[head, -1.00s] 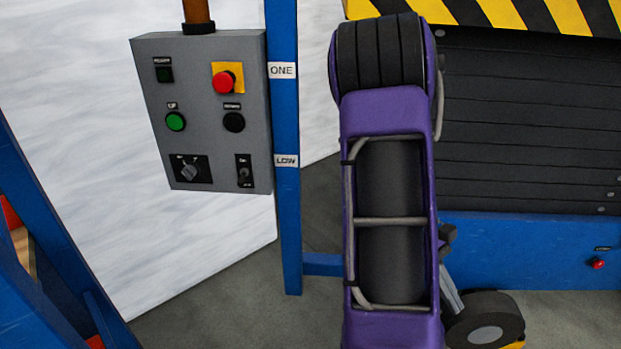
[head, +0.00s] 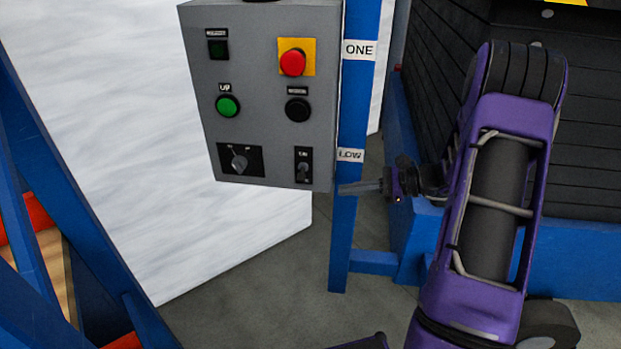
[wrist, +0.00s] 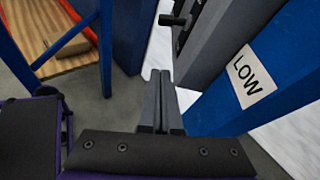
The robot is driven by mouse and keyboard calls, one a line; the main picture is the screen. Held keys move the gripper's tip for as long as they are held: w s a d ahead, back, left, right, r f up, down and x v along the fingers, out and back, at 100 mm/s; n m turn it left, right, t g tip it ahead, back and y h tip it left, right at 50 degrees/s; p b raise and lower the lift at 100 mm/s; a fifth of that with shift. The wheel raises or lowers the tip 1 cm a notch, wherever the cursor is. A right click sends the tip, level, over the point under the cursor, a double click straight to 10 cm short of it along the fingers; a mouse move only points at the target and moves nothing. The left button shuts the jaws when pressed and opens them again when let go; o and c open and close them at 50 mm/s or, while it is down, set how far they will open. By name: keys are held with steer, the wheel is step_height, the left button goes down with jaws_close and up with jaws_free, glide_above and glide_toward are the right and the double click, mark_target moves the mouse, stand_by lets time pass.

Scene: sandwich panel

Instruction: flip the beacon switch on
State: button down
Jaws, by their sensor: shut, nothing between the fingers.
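A grey control panel (head: 262,140) hangs left of a blue post. At its lower right is a small toggle switch (head: 303,167) on a black plate, which I take for the beacon switch; its lettering is too small to read. Its lever seems to point down. My gripper (head: 345,188) is shut and empty, right of the panel's lower corner and in front of the post. Its fingers also show in the wrist view (wrist: 160,78), apart from the lever.
The panel also carries a red button (head: 293,62), a green button (head: 228,106), a black button (head: 297,109) and a rotary knob (head: 239,161). The blue post (head: 345,240) with a LOW label (wrist: 246,77) stands close to my gripper. Open floor lies below the panel.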

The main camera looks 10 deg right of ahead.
mark_target(302, 175)
stand_by(0.3)
steer(key=w+a, duration=0.1)
steer(key=a, duration=0.2)
steer(key=w+a, duration=0.1)
steer(key=a, duration=0.1)
steer(key=w+a, duration=0.2)
steer(key=a, duration=0.1)
steer(key=shift+a+f, duration=0.35)
steer(key=shift+s+r, duration=0.25)
steer(key=shift+r, duration=0.45)
